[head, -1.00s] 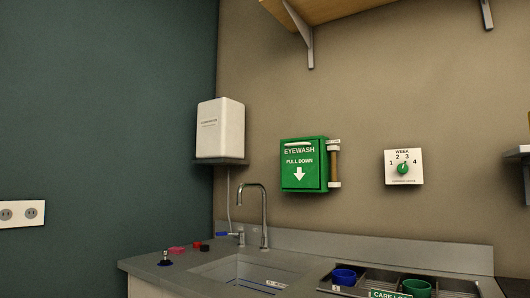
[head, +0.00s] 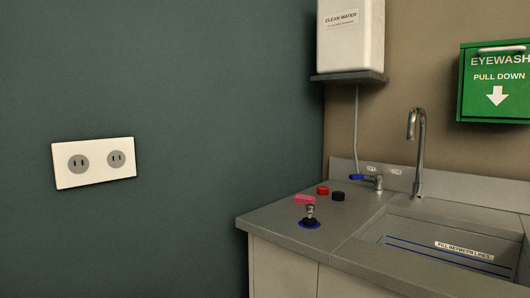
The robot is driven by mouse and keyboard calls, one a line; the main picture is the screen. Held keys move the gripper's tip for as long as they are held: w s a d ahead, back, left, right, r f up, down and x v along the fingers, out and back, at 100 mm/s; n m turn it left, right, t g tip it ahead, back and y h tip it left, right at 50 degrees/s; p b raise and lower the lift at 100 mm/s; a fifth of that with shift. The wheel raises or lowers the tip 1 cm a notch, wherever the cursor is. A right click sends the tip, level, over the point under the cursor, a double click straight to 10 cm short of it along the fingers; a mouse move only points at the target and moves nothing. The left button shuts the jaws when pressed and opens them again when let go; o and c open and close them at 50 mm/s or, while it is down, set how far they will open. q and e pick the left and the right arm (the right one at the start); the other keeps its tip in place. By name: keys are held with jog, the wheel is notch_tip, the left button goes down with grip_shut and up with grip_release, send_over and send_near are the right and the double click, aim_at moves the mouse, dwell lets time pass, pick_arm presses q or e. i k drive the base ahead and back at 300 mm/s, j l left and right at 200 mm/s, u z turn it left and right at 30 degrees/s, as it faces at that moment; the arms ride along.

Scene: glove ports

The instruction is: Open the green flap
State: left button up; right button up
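The green flap (head: 494,103) is the front of a wall-mounted green box at the right edge of the head view. It is marked EYEWASH and PULL DOWN with a white down arrow, and its right side is cut off by the picture edge. A pale handle bar (head: 500,48) runs along its top. The flap looks upright and closed. Neither of my grippers is in view.
A grey counter (head: 275,222) with a sink (head: 440,240) and tall faucet (head: 418,150) stands below the box. A white water tank (head: 350,38) hangs left of it. Small items, including a joystick-like knob (head: 310,216), sit on the counter. A wall outlet (head: 93,162) is at left.

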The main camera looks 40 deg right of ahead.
aim_at(496, 83)
jog(key=i+z, duration=0.2)
jog(key=z, duration=0.25)
jog(key=i+j+z, duration=0.1)
jog(key=z, duration=0.35)
jog(key=i+j+z, duration=0.15)
jog(key=z, duration=0.3)
jog(key=i, duration=0.05)
